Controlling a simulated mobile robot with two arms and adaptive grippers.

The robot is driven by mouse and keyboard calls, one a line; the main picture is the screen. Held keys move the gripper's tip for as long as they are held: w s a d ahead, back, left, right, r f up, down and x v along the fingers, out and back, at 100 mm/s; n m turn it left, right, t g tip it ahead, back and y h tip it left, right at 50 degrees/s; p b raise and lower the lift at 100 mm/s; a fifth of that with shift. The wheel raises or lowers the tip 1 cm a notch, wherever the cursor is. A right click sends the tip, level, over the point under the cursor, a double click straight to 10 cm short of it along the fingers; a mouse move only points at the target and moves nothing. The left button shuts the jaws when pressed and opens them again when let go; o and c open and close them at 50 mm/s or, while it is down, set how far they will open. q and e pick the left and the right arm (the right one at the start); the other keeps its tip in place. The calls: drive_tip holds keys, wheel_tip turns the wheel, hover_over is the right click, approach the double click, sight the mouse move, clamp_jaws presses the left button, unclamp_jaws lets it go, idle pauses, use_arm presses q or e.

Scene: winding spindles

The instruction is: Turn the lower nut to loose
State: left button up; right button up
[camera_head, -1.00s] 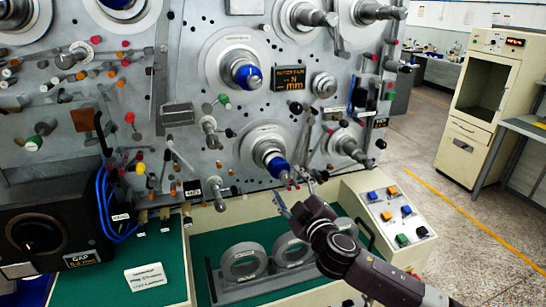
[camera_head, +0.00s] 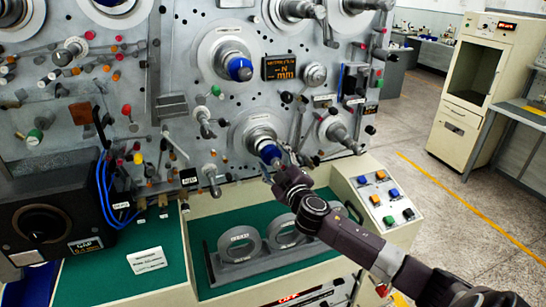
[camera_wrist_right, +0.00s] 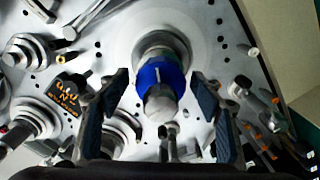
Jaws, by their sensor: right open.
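The lower nut (camera_head: 269,152) is a blue collar on a grey spindle low on the machine panel. In the right wrist view the blue nut (camera_wrist_right: 150,75) sits between my open fingers, with visible gaps on both sides, and a grey rounded spindle end in front of it. My right gripper (camera_head: 272,168) is at the nut's front and partly covers the spindle end in the head view. In the wrist view the right gripper's (camera_wrist_right: 160,82) dark finger pads stand left and right of the nut. Another blue nut (camera_head: 239,68) is on the spindle above. My left gripper is out of view.
Pegs, rods and small spindles crowd the grey panel (camera_head: 180,75). Below, grey rings (camera_head: 239,245) stand on a holder on the green shelf (camera_head: 105,283). A button box (camera_head: 385,200) is at right, and a black dial box (camera_head: 45,230) at left.

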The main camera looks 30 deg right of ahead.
drive_tip(key=shift+w+f, duration=0.1)
drive_tip(key=shift+w, duration=0.05)
drive_tip(key=shift+c, duration=0.7)
drive_tip(key=c, duration=1)
